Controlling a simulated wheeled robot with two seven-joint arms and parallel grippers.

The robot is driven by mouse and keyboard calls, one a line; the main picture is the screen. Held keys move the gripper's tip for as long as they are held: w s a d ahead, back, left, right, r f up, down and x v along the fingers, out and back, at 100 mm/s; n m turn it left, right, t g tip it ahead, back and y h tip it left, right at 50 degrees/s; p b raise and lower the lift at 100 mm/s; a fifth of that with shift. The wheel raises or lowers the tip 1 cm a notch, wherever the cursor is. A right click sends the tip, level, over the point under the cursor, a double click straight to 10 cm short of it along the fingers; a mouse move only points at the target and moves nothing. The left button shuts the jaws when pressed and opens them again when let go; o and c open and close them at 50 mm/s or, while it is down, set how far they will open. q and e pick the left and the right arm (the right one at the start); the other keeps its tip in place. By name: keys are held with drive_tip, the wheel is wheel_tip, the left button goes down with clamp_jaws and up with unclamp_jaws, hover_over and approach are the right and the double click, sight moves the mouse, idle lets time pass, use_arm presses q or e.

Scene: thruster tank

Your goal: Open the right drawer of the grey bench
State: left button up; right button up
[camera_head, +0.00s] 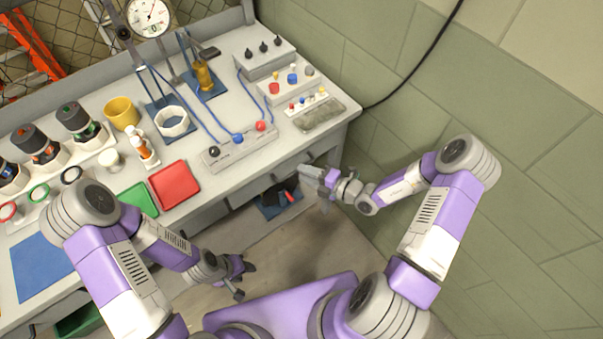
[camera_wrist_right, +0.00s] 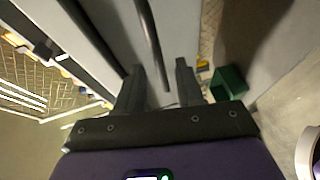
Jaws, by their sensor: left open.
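The grey bench (camera_head: 235,150) runs along the wall. Its right drawer front (camera_head: 285,172) looks closed, flush under the worktop, partly hidden by my right gripper (camera_head: 307,172). The right wrist view shows a dark bar handle (camera_wrist_right: 150,40) on a pale grey front. My right gripper (camera_wrist_right: 160,85) has its two fingers apart, with the handle's lower end appearing between them. I cannot tell whether they touch it. My left gripper (camera_head: 241,278) is open and empty, low in front of the bench and away from the drawer.
A red tray (camera_head: 174,184), grey button boxes (camera_head: 265,60) and a textured grey tray (camera_head: 322,117) stand on the worktop. The tiled wall is close on the right. The floor in front is clear.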

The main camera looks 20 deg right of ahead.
drive_tip(key=shift+x, duration=0.95)
drive_tip(key=shift+c, duration=0.4)
clamp_jaws()
